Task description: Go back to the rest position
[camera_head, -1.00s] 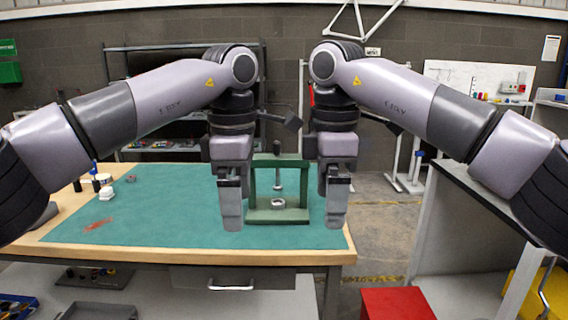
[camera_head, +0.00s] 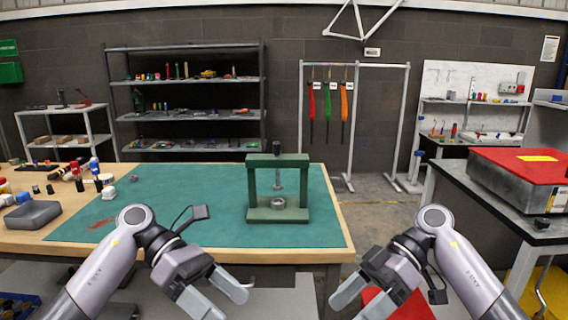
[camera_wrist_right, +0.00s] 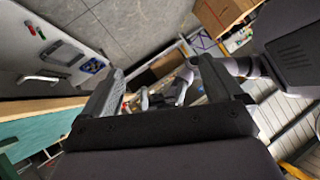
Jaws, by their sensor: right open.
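My left gripper (camera_head: 219,301) is low in the head view, in front of the workbench's front edge. Its two fingers are spread apart with nothing between them. My right gripper (camera_head: 364,309) is low in the middle right of the head view, past the bench's right corner. Its fingers are apart and empty, and they also show open in the right wrist view (camera_wrist_right: 160,88). Both arms are folded low, apart from each other and from the bench top.
A green press frame (camera_head: 278,214) stands on the teal mat (camera_head: 190,190) of the bench. A red-lidded case (camera_head: 530,182) sits on the right cabinet. A red box lies low behind my right gripper.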

